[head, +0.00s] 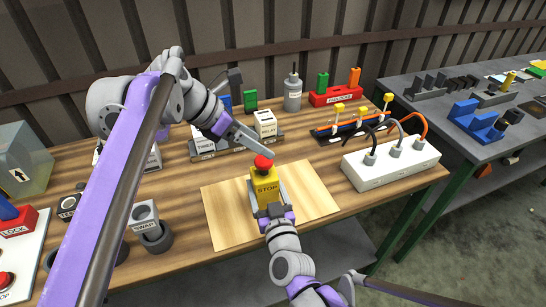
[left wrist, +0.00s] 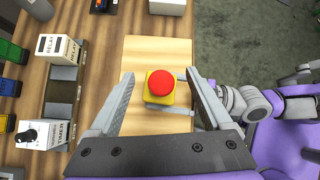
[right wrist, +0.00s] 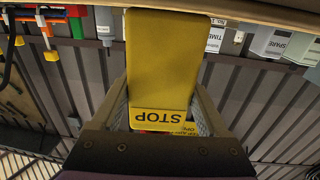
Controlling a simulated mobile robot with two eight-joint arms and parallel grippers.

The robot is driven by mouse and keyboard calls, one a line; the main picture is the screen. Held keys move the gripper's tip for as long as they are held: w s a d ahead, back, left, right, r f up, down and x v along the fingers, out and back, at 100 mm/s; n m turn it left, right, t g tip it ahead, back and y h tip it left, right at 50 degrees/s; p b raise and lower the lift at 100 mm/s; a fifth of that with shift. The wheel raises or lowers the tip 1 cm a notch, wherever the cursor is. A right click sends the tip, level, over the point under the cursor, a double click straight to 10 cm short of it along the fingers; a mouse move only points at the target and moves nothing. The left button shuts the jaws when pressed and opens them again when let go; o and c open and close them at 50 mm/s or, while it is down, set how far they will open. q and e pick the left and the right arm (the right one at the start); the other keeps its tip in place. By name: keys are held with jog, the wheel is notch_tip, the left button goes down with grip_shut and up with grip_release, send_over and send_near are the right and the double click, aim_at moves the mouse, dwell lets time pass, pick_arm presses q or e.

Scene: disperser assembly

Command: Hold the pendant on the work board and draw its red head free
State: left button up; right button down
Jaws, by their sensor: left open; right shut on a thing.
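The yellow pendant (head: 265,188), marked STOP, stands upright on the pale work board (head: 221,219). Its round red head (head: 264,162) sits on top. My right gripper (head: 268,200) is shut on the pendant's body from the near side; the yellow body (right wrist: 165,70) fills the space between its fingers in the right wrist view. My left gripper (head: 262,150) is open above and behind the pendant. In the left wrist view the red head (left wrist: 160,84) lies between the two spread fingers, apart from both.
A white power strip (head: 391,164) with several plugs stands right of the board. Relay and timer blocks (head: 265,124) sit behind it on a dark rail. A SWAP block (head: 144,215) and dark ring stand to the left. A second table (head: 450,140) is at the right.

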aim_at(256, 165)
pick_arm(q)
jog(key=f+t+h, duration=0.1)
jog(key=a+f+h, duration=0.1)
jog(key=f+t+h, duration=0.1)
jog(key=h, duration=0.1)
jog(key=shift+s+a+f+n+t, duration=0.15)
jog(key=shift+s+f+n+t, duration=0.15)
jog(key=shift+f, duration=0.1)
jog(key=s+a+t+h, duration=0.1)
jog(key=s+a+f+t, duration=0.1)
jog(key=s+a+f+t+h, duration=0.1)
jog(key=t, duration=0.1)
jog(key=shift+s+a+n+h, duration=0.2)
jog(key=shift+a+n+h, duration=0.1)
jog(key=shift+n, duration=0.1)
jog(key=shift+t, duration=0.6)
jog(key=x, duration=1)
jog(key=shift+d, duration=0.45)
jog(key=shift+c, duration=0.3)
grip_shut()
jog(key=shift+r, duration=0.1)
